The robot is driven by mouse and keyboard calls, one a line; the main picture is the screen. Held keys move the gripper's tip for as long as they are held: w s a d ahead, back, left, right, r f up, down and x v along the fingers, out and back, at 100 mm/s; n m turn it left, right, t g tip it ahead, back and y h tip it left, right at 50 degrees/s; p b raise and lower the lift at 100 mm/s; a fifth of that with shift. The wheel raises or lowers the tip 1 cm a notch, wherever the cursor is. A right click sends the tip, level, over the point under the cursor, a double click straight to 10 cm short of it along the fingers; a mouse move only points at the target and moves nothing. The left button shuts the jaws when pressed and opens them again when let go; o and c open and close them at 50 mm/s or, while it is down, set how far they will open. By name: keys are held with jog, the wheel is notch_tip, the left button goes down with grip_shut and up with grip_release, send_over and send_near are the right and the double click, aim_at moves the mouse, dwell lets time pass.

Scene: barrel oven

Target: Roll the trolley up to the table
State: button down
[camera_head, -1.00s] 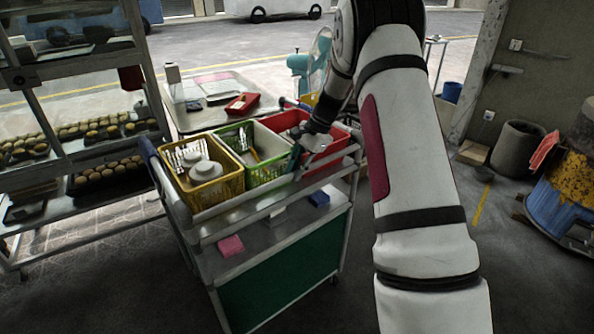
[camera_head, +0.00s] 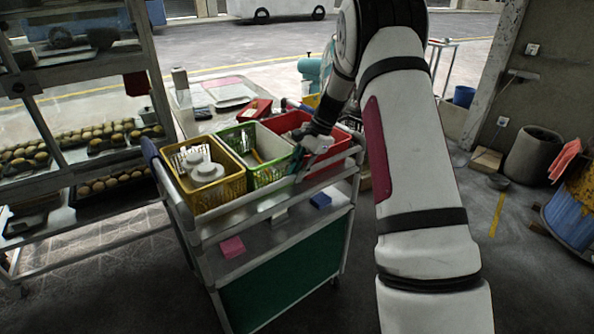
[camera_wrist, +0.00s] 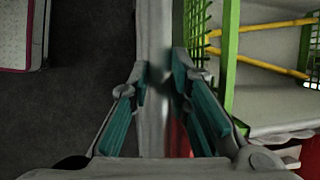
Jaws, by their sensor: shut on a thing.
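The trolley (camera_head: 275,245) is a grey-framed cart with a green lower panel, in the middle of the head view. Its top holds a yellow basket (camera_head: 207,188), a green basket (camera_head: 262,170) and a red basket (camera_head: 335,149). My gripper (camera_head: 303,165) is at the trolley's near top rail, beside the green and red baskets. In the wrist view the teal-padded fingers (camera_wrist: 172,80) are shut on the grey rail (camera_wrist: 155,30), one on each side. The table (camera_head: 185,118) stands just behind the trolley, partly hidden by the baskets; whether they touch cannot be told.
A rack with trays of buns (camera_head: 100,140) stands close on the left. A grey bin (camera_head: 533,155) and a blue-yellow barrel (camera_head: 575,205) stand at the right by the wall. Dark floor (camera_head: 420,160) shows between my arm and the bin.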

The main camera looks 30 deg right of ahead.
jog(key=shift+w+r, duration=0.15)
jog(key=shift+w, duration=0.2)
jog(key=c, duration=1.5)
grip_release()
jog(key=shift+s, duration=0.1)
jog(key=v, duration=1.1)
jog(key=shift+s+d+r, duration=0.1)
jog(key=shift+d+r, duration=0.05)
jog(key=shift+r, duration=0.2)
